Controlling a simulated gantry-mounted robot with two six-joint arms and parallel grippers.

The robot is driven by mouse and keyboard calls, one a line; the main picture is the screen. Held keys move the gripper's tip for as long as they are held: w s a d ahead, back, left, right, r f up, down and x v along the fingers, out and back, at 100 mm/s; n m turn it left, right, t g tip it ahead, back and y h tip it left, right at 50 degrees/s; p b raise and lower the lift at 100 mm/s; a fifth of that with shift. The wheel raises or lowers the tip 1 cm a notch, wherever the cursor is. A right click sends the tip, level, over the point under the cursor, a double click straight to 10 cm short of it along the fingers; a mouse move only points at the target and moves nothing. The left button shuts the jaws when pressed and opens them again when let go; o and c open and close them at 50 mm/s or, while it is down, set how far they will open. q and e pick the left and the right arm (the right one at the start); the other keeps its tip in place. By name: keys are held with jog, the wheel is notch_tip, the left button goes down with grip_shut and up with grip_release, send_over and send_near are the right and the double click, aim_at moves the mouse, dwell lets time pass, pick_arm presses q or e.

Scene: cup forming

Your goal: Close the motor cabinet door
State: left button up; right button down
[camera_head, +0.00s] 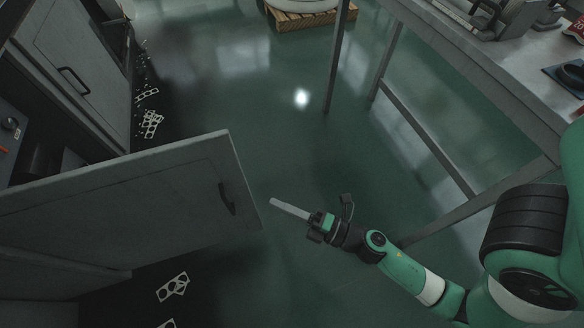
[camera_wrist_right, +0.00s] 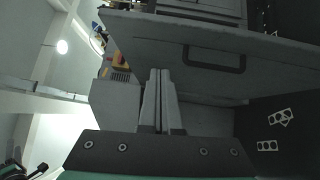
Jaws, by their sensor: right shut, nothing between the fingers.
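The grey motor cabinet door (camera_head: 150,200) stands open in the head view, swung out from the cabinet on the left over the floor. Its dark handle (camera_head: 227,198) is near the free edge. In the right wrist view the door (camera_wrist_right: 150,35) spans the upper part, with its handle (camera_wrist_right: 214,60) right of centre. My right gripper (camera_head: 272,202) is shut and empty, just to the right of the door's free edge, apparently apart from it. Its two fingers (camera_wrist_right: 158,75) show side by side in the wrist view. My left gripper is not in view.
A second cabinet door with a handle (camera_head: 73,80) is at the upper left. Punched metal scraps (camera_head: 172,287) lie on the dark floor strip. A metal table (camera_head: 480,60) stands at the right. The green floor (camera_head: 260,130) between is open, with a pallet (camera_head: 310,18) at the back.

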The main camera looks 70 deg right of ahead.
jog(key=s+f, duration=0.2)
jog(key=m+g+p, duration=0.1)
jog(key=p, duration=0.1)
send_near(237, 174)
jog(key=w+a, duration=0.3)
jog(key=shift+w+d+h, duration=0.4)
jog(key=shift+w+d, duration=0.7)
jog(key=shift+w, duration=0.15)
jog(key=shift+w+d+f, duration=0.1)
jog(key=shift+w+d, duration=0.15)
jog(key=shift+d, duration=0.05)
jog(key=shift+d, duration=0.1)
